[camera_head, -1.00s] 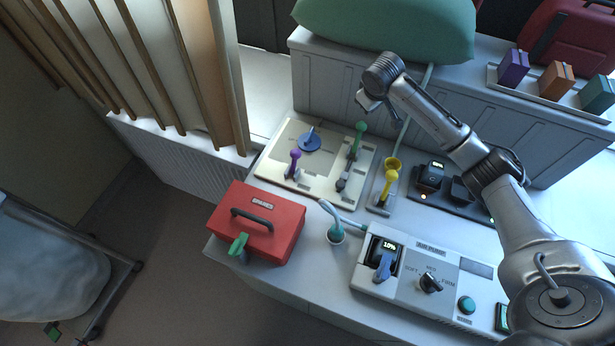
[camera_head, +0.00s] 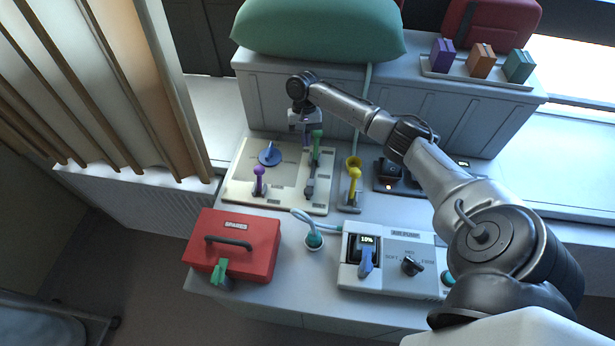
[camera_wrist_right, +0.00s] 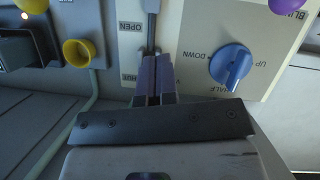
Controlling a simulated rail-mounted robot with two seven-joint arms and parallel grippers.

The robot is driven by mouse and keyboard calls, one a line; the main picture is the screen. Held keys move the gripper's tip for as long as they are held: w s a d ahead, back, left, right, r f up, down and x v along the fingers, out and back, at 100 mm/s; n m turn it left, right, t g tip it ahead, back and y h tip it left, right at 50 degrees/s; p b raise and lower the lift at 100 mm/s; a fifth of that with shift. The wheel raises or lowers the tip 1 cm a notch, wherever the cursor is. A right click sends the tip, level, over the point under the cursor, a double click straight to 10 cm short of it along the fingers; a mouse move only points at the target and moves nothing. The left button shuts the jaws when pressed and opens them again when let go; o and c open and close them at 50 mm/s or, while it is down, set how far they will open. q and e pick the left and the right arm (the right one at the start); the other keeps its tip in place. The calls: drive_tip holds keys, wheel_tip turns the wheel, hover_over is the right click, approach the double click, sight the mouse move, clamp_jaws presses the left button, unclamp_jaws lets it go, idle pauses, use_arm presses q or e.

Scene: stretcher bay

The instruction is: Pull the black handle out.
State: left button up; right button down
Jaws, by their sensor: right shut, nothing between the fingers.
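Another black handle (camera_head: 229,243) lies across the lid of the red case (camera_head: 263,262). My left gripper is out of view.
A blue dial (camera_head: 269,154) and a purple knob (camera_head: 259,175) stand on the panel. The air pump (camera_head: 395,270) and a teal plug (camera_head: 314,240) are in front. A green cushion (camera_head: 318,28) lies behind.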

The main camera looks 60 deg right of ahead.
sight(308, 193)
drive_tip(key=x, duration=1)
drive_tip(key=shift+s+a+p, duration=0.6)
drive_tip(key=shift+a, duration=0.25)
drive_tip(key=shift+s+a, duration=0.5)
drive_tip(key=shift+a, duration=0.3)
drive_tip(key=shift+p, duration=0.3)
